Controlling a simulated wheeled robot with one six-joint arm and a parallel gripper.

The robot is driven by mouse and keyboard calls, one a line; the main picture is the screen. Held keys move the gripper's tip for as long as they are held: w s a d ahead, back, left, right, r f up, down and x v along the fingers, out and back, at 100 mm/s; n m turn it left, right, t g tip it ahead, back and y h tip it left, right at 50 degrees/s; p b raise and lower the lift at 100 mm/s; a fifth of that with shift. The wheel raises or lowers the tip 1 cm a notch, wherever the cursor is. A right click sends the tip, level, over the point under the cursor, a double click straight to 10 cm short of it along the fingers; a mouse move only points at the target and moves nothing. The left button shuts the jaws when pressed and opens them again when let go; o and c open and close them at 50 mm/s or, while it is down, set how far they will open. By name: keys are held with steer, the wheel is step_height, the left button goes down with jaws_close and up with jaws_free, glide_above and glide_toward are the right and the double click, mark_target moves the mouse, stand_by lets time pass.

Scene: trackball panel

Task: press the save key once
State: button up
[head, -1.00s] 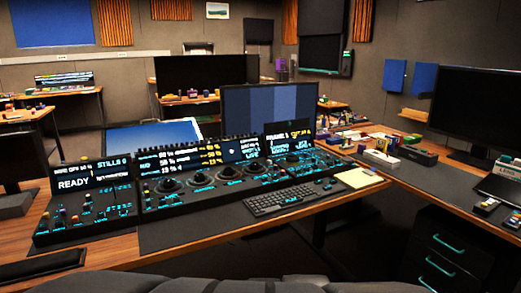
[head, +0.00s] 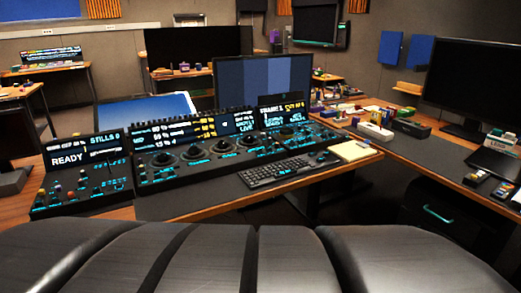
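The trackball panel (head: 200,163) stands on the desk, with several dark trackballs and rings, cyan-lit keys and lit screens. A smaller side panel (head: 82,185) sits at its left. The side panel's screen (head: 85,151) reads "STILLS 0" and "READY". The save key cannot be picked out, as the key labels are too small to read. My gripper is not in view.
A dark ribbed shape like a chair back (head: 215,255) fills the bottom, between me and the desk. A keyboard (head: 285,172) and a notepad (head: 352,151) lie right of the panel. A large monitor (head: 265,88) stands behind. The right desk (head: 450,150) holds small items.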

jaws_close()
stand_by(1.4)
